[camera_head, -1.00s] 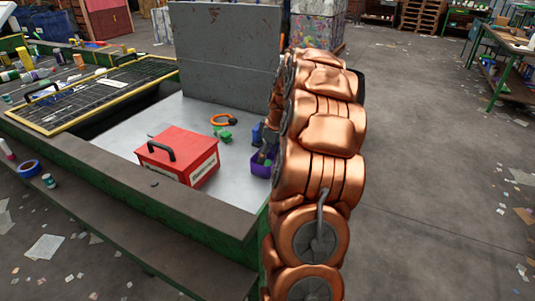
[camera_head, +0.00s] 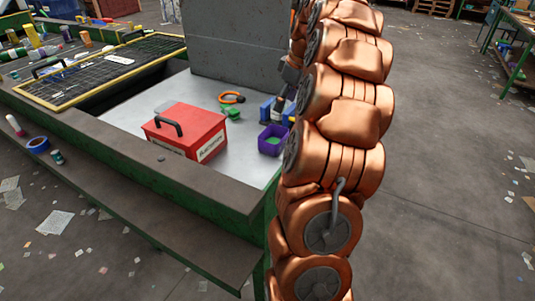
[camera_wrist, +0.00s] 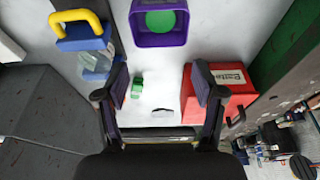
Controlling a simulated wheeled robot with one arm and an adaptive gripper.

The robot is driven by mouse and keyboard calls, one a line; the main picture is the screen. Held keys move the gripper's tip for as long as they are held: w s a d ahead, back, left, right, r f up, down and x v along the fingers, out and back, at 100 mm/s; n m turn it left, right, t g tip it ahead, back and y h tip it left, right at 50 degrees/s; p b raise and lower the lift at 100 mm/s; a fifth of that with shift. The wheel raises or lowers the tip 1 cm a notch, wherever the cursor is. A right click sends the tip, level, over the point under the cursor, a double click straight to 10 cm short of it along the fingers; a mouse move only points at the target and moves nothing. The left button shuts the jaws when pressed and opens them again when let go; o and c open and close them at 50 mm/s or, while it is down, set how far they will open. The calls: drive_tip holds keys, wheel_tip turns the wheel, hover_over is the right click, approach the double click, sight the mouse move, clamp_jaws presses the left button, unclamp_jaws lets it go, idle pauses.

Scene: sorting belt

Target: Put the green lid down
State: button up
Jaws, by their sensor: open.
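The green lid (camera_wrist: 160,21) is a flat green disc lying inside the purple bin (camera_wrist: 136,38), at the top of the wrist view. In the head view a green patch (camera_head: 273,140) shows inside the same purple bin (camera_head: 268,150), right of the red box. My gripper (camera_wrist: 159,88) is open, with its two dark fingers spread wide and nothing between the tips. The bin and the disc are beyond the fingertips in the wrist view, apart from them. In the head view my copper-coloured arm hides most of the gripper.
A red battery box (camera_head: 190,128) with a black handle stands on the light tabletop. A small green object (camera_head: 232,114) and an orange ring (camera_head: 232,98) lie behind it. A blue container (camera_wrist: 88,45) with a yellow handle stands beside the bin. A grey wall (camera_head: 235,50) rises behind.

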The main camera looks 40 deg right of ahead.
drive_tip(key=s+a, duration=0.1)
drive_tip(key=a, duration=0.7)
drive_tip(key=s+a+g, duration=0.1)
drive_tip(key=s+a, duration=0.1)
drive_tip(key=a, duration=0.7)
drive_tip(key=s+a+f+g, duration=0.1)
drive_tip(key=s+a, duration=0.1)
drive_tip(key=a, duration=0.7)
drive_tip(key=shift+a+y, duration=0.15)
drive_tip(key=shift+y, duration=0.25)
drive_tip(key=s+a+f+m+g, duration=0.1)
drive_tip(key=s+a+f, duration=0.1)
drive_tip(key=s+a, duration=0.2)
drive_tip(key=s+a+f+m+h, duration=0.1)
drive_tip(key=s+a+f, duration=0.2)
drive_tip(key=s, duration=0.7)
drive_tip(key=s+a+f+m+g, duration=0.1)
drive_tip(key=s+a+f, duration=0.2)
drive_tip(key=s+a, duration=0.2)
drive_tip(key=s, duration=0.2)
drive_tip(key=shift+s+f+g+h, duration=0.2)
drive_tip(key=shift+s+g+h, duration=0.1)
